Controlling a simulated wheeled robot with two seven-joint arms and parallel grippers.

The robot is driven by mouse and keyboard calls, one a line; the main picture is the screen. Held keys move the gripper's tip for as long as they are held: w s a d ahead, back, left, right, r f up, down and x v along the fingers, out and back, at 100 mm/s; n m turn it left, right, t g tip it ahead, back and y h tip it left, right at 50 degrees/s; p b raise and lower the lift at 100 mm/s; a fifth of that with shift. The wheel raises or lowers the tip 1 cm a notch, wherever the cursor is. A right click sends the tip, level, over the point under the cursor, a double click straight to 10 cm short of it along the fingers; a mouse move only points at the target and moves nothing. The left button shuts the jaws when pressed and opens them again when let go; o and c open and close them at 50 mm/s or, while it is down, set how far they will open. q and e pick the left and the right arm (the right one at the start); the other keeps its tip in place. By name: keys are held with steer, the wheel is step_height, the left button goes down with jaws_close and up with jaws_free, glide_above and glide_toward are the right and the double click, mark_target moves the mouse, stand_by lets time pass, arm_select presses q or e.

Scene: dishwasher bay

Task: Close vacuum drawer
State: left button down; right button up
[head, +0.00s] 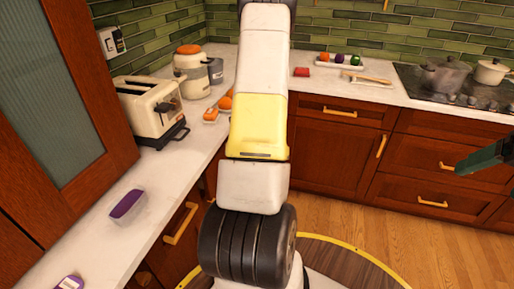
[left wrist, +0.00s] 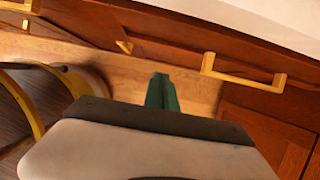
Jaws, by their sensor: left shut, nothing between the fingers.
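No drawer in view is visibly pulled out, and I cannot tell which one is the vacuum drawer. Red-brown drawer fronts (head: 400,190) with yellow bar handles line the back right in the head view. The left wrist view shows a wooden front with a yellow handle (left wrist: 243,82) under a pale counter. My left gripper (left wrist: 162,80) has its green fingers together and empty, apart from that handle and to its left in the picture. In the head view a green gripper, apparently my right one (head: 482,158), is cut by the right edge; its opening is unclear.
The left counter (head: 165,190) holds a toaster (head: 150,108), a purple-lidded container (head: 127,205) and a tall cabinet. The hob (head: 455,85) with pots is at back right. A yellow ring (head: 370,262) marks the wooden floor. Open floor lies at right.

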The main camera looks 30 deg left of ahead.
arm_select(q)
steer(key=s+v, duration=0.1)
steer(key=v, duration=0.5)
steer(key=g+y, duration=0.4)
steer(key=y, duration=0.9)
glide_toward(218, 166)
steer(key=w+d+f, duration=0.3)
steer(key=w+d, duration=0.2)
steer(key=d, duration=0.1)
steer(key=x, duration=1.4)
steer(key=shift+s, duration=0.1)
steer(key=x, duration=0.4)
steer(key=shift+a, duration=0.1)
steer(key=shift+a+r, duration=0.1)
steer(key=shift+a, duration=0.05)
steer(key=shift+s, duration=0.1)
